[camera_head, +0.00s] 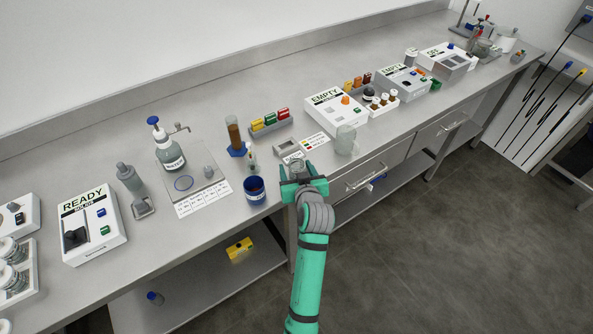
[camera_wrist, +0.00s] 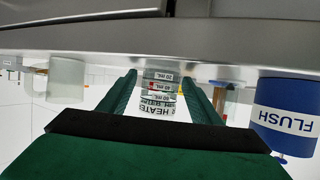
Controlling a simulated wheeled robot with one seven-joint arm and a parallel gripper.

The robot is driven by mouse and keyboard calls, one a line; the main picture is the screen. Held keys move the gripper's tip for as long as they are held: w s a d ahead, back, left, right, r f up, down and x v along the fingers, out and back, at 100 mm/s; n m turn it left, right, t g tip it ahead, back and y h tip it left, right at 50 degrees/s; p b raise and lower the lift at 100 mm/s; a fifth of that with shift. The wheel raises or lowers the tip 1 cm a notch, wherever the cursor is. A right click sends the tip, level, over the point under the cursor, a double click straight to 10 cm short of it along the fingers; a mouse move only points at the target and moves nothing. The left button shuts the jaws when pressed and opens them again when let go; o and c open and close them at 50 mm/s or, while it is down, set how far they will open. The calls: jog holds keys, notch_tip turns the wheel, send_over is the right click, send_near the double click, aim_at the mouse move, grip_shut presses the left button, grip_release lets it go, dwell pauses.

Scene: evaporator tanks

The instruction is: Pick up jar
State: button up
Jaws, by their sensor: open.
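A small clear jar (camera_head: 297,164) stands near the front edge of the bench, just beyond my gripper (camera_head: 303,181). In the wrist view, which is upside down, the jar (camera_wrist: 157,98) shows between my two green fingers, with a label bearing volume marks and large letters that seem to read "HEATE". My gripper (camera_wrist: 163,84) is open, one finger on each side of the jar in the picture. I cannot tell whether the fingers touch it. The jar's lower part is partly hidden in the head view.
A blue cup (camera_head: 256,191), marked FLUSH in the wrist view (camera_wrist: 285,113), stands close to the left. A larger frosted glass vessel (camera_head: 346,139) stands to the right. A small grey device (camera_head: 286,148) lies behind. A brown-filled cylinder (camera_head: 234,135) stands further left.

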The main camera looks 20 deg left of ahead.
jog(key=c, duration=1.3)
jog(key=shift+r, duration=0.15)
